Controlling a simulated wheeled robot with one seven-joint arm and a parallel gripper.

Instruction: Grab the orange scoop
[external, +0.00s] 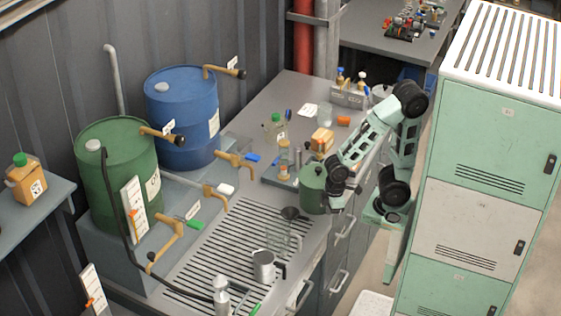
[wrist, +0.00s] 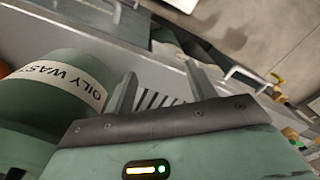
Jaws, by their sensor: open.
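A small orange item (external: 343,120) lies on the grey bench behind the arm in the external view. It may be the orange scoop, but it is too small to tell its shape. My gripper (wrist: 161,76) is open in the wrist view, with nothing between its two grey fingers. The green can labelled OILY WASTE (wrist: 50,90) is just left of the gripper; it also shows in the external view (external: 312,188). A sliver of something orange shows at the wrist view's left edge, mostly hidden by the can. The wrist hides the fingers in the external view.
A slotted drain grate (external: 215,245) holds a metal mug (external: 263,265). Blue (external: 183,115) and green (external: 115,175) drums stand left. Tall lockers (external: 480,170) are close on the right.

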